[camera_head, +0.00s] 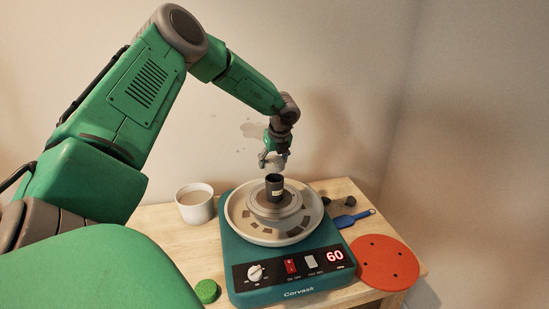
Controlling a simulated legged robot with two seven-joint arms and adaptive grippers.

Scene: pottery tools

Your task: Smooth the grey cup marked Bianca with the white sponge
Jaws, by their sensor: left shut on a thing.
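A small dark grey cup (274,187) stands upright at the centre of the pottery wheel. It bears a small pale label, too small to read. My left gripper (274,162) is just above the cup, pointing down. It is shut on a small pale thing that looks like the white sponge, mostly hidden by the fingers. I see a narrow gap between the gripper and the cup's rim. My right gripper is not in view.
The teal wheel unit (292,296) has a pale splash pan (236,222), and its display reads 60. A white mug (195,208) stands to the left. A green round sponge (207,291) lies in front left. A blue-handled tool (347,219) and an orange disc (385,270) lie to the right.

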